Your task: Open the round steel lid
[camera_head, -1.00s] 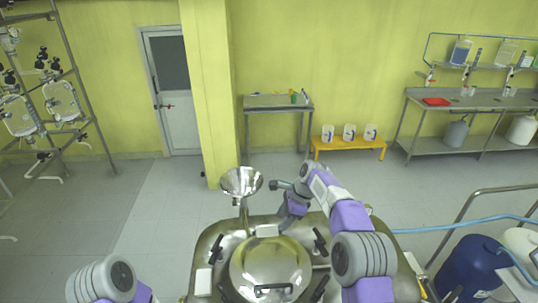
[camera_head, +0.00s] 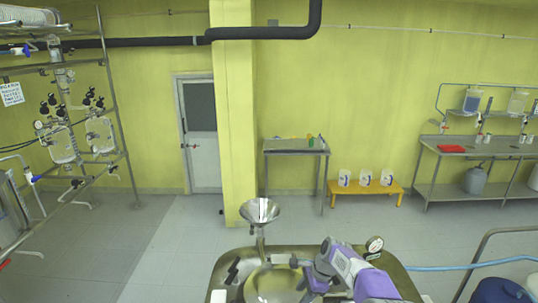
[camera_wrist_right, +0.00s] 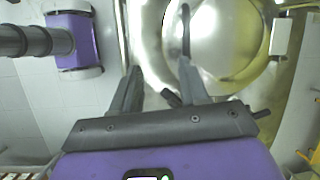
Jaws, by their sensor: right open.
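The round steel lid (camera_head: 268,287) sits on the steel vessel top at the bottom of the head view, partly cut off and partly covered by my right arm. The shiny lid (camera_wrist_right: 232,45) fills the upper middle of the right wrist view and looks closed. A dark bar handle (camera_wrist_right: 186,30) stands on it. My right gripper (camera_wrist_right: 160,68) is open and empty, its fingers pointing at the lid's edge. One fingertip is close to the handle's end in the picture; I cannot tell whether they touch. The right gripper (camera_head: 296,262) is over the lid in the head view. My left gripper is not in view.
A steel funnel (camera_head: 260,211) rises behind the lid. A gauge (camera_head: 374,245) stands at the vessel's back right. Dark clamps (camera_wrist_right: 262,113) and a white block (camera_wrist_right: 281,36) sit around the lid. A blue hose (camera_head: 460,268) runs at the right. The floor at left is clear.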

